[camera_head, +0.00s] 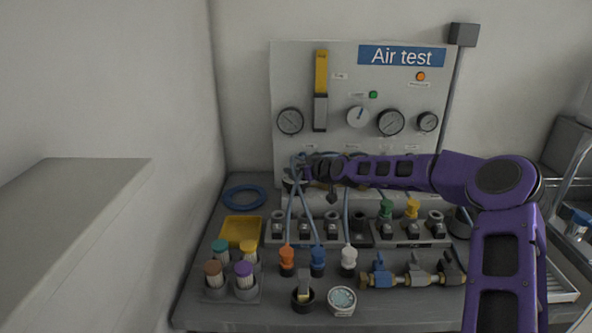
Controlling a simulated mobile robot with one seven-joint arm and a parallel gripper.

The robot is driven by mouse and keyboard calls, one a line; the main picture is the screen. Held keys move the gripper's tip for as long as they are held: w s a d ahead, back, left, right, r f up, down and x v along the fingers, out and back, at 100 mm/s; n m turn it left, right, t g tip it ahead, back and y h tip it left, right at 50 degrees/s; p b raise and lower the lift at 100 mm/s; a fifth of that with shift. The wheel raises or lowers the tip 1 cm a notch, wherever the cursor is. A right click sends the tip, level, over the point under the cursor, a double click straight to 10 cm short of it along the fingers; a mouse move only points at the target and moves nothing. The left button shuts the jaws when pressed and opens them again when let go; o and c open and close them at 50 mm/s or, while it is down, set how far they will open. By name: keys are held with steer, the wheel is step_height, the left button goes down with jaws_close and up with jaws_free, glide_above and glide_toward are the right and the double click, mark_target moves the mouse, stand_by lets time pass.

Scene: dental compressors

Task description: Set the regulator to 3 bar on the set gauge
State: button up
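The white panel headed "Air test" (455,95) stands at the back of the bench. It carries several round dials: one at the left (290,121), a pale-faced one with a blue mark (358,117), one right of that (390,122) and a small one at far right (428,121). Their labels and readings are too small to read, so I cannot tell which is the set gauge. My purple arm reaches in from the right across the panel's lower part. My gripper (298,164) is at the panel's lower left, below the left dial. The regulator is not clearly visible; its fingers and any contact are unclear.
Blue and grey hoses hang below my gripper to orange, blue and white fittings (318,262). A grey block of sockets (275,240), brass valves (413,275), capped jars (245,275), a yellow tray (240,218) and a blue ring (245,189) occupy the bench.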

steer(key=shift+w+f, duration=0.1)
steer(key=shift+w, duration=0.05)
steer(key=shift+c, duration=0.2)
jaws_close()
steer(key=shift+a, duration=0.1)
